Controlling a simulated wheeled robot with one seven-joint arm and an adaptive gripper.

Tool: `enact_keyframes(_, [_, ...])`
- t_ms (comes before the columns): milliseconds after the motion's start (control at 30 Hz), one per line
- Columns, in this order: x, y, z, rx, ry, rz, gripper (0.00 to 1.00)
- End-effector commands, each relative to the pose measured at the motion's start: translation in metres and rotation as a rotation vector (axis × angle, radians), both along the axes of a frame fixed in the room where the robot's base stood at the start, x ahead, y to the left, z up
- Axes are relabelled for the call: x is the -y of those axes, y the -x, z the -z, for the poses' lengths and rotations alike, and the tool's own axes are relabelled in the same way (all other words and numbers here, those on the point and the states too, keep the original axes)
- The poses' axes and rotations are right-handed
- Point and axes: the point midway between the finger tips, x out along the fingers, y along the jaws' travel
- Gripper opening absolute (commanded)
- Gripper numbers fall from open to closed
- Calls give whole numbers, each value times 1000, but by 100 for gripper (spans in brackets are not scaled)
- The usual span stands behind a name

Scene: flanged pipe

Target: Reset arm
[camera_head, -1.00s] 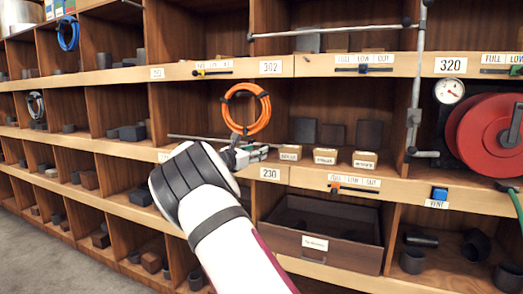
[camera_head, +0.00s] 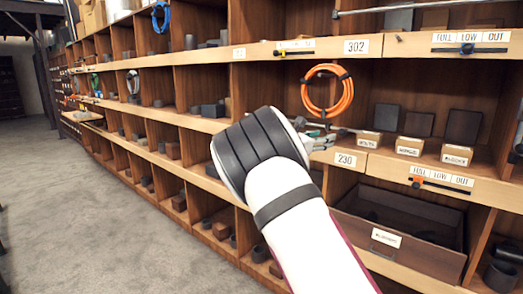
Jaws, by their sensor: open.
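My arm reaches up from the bottom of the head view. My gripper (camera_head: 322,140) is at the front of the shelf compartment above the 230 label (camera_head: 345,160). It is small in the picture and partly hidden behind my own wrist. Its jaws are open, and I see nothing held in them. The orange hose coil (camera_head: 327,91) hangs just above it, apart from it as far as I can tell.
Small labelled boxes (camera_head: 410,146) stand right of my gripper, with dark plates (camera_head: 418,124) behind them. An open brown drawer (camera_head: 400,228) juts out below. Wooden shelving runs back to the left. Grey floor (camera_head: 110,220) lies clear at left.

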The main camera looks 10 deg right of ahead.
Motion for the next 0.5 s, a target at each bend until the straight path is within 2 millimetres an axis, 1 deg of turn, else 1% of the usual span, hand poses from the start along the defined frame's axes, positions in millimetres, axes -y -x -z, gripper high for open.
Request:
enact_keyframes(67, [6,7,-1,14,-27,16,44])
enact_keyframes(167, [22,30,-3,62,-119,67,44])
enact_keyframes(267, [42,69,-2,141,-274,151,44])
enact_keyframes(300, [49,87,0,179,-345,191,44])
enact_keyframes(333, [52,101,2,205,-398,221,44])
enact_keyframes(367, [55,115,4,233,-452,250,44])
enact_keyframes(400, [57,133,7,268,-521,290,44])
enact_keyframes(467, [57,160,11,319,-619,348,44])
enact_keyframes(500, [56,178,13,353,-684,387,44])
